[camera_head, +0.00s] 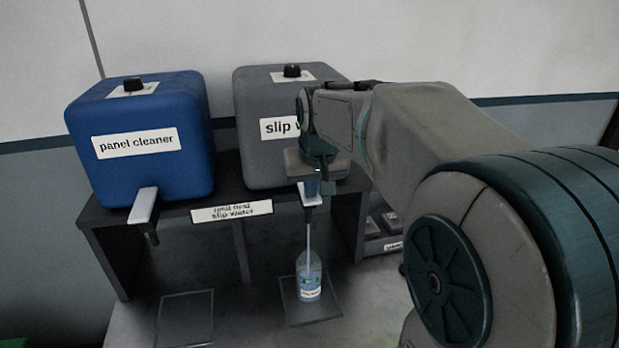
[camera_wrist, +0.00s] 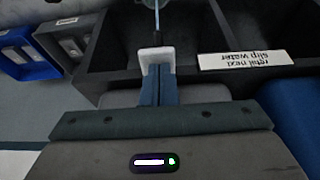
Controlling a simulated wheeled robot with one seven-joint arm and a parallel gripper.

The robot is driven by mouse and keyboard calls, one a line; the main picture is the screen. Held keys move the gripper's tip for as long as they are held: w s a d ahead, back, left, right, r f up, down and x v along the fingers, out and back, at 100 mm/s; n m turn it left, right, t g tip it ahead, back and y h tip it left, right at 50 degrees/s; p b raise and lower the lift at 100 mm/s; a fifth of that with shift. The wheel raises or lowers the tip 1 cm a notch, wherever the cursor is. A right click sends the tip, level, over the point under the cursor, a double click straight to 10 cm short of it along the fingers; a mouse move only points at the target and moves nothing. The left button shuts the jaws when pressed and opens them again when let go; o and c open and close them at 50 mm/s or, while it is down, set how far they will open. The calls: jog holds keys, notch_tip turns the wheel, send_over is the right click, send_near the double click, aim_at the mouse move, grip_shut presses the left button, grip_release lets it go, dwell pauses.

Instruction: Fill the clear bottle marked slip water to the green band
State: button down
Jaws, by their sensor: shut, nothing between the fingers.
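The clear bottle (camera_head: 309,284) stands upright on a dark square pad under the slip water tap. A thin pale stream (camera_head: 308,240) runs from the tap down into the bottle's mouth. Bluish liquid shows inside; a green mark shows near mid-height, but the exact level against it is too small to tell. The grey slip water tank (camera_head: 262,95) stands on the shelf, its label partly hidden by my arm. My gripper (camera_head: 311,188) is shut and empty, its fingertips at the white tap lever (camera_head: 311,201). The wrist view shows the fingers (camera_wrist: 158,84) against that lever (camera_wrist: 157,56).
A blue panel cleaner tank (camera_head: 150,175) stands left, with its own white tap (camera_head: 143,206) over an empty pad (camera_head: 185,318). A slip water sign (camera_head: 232,212) is on the shelf edge. Blue and grey bins (camera_wrist: 30,62) show in the wrist view.

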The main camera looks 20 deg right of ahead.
dwell(0.7)
jog(key=shift+r+p, duration=0.6)
jog(key=shift+r, duration=0.15)
jog(key=shift+r+p, duration=0.35)
jog(key=shift+r, duration=0.15)
notch_tip(320, 180, up, 4)
jog(key=p, duration=0.3)
jog(key=b+v, duration=0.2)
jog(key=v, duration=0.7)
jog(key=shift+w+r, duration=0.2)
jog(key=shift+w, duration=0.15)
jog(key=s+a+f+n+g, duration=0.1)
jog(key=s+a+f, duration=0.2)
jog(key=s+f, duration=1.4)
notch_tip(320, 180, down, 3)
jog(key=shift+a+f, duration=0.2)
jog(key=shift+a, duration=0.05)
